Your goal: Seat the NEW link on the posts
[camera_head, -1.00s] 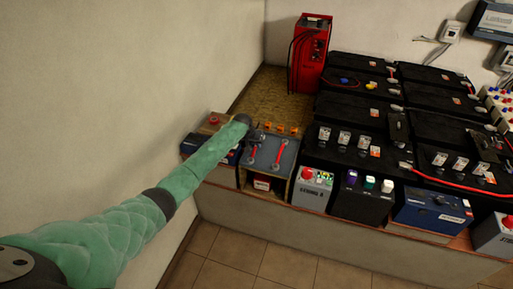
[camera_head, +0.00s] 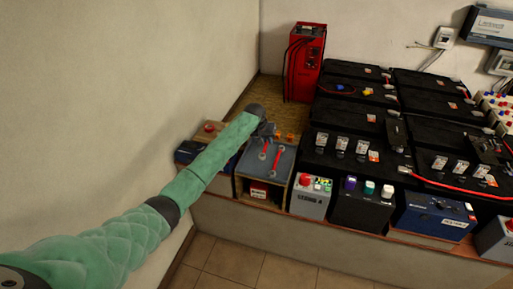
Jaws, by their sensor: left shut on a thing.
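My left arm reaches in from the lower left, and my left gripper (camera_head: 268,130) is over the back edge of a grey-topped box (camera_head: 247,163). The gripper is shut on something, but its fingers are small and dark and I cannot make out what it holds. Two red links show on the grey top just in front of it: a left link (camera_head: 264,149), partly close to the gripper, and a right link (camera_head: 276,160), lying slanted. Small orange pieces (camera_head: 290,137) stand along the back edge, right of the gripper. Posts and lettering are too small to tell. My right gripper is out of view.
A red upright unit (camera_head: 304,65) stands behind. Large black batteries (camera_head: 345,115) fill the right side. A grey battery (camera_head: 311,197) stands right of the box, and a wooden box with a red knob (camera_head: 208,129) stands left. A wall is close on the left.

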